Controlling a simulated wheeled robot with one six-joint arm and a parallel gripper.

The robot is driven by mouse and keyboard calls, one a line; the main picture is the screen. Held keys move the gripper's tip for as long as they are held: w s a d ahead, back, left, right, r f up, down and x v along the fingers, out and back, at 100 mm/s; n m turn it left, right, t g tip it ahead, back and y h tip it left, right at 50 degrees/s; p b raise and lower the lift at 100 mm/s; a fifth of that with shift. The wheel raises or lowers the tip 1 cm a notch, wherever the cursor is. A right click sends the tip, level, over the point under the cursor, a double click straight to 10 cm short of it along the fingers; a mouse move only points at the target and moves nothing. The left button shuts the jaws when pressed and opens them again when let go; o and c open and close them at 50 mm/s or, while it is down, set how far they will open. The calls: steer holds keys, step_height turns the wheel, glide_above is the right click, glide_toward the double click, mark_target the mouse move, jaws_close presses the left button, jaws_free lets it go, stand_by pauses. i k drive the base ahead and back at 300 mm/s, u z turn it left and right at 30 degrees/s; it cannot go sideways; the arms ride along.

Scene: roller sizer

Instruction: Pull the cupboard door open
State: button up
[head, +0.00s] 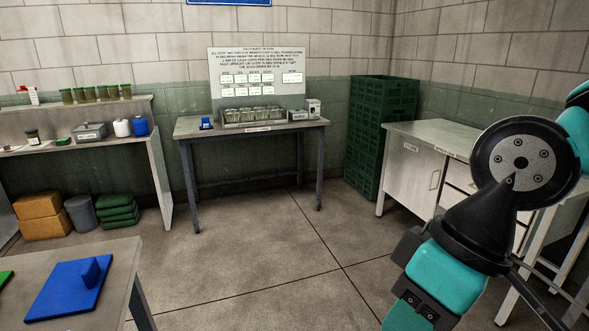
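The cupboard (406,166) is a pale grey-white unit under a worktop at the right, by the corner of the room. Its front door has a small label near the top and an upright bar handle (434,180) toward its right side. The door looks shut, flush with the front. My arm, teal and black, fills the right foreground and covers part of the unit's right side. I cannot make out my gripper's fingertips in this view.
Drawer fronts (460,177) sit right of the door, partly behind my arm. Green stacked crates (382,130) stand left of the cupboard. A table (252,127) with jars stands at the back wall. A bench (75,275) with a blue plate is at lower left. The middle floor is clear.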

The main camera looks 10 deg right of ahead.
mark_target(414, 175)
steer(key=u, duration=0.15)
steer(key=i, duration=2.05)
steer(key=z, duration=0.7)
steer(key=i, duration=1.8)
steer(key=z, duration=0.8)
steer(key=i, duration=0.4)
steer(key=z, duration=0.1)
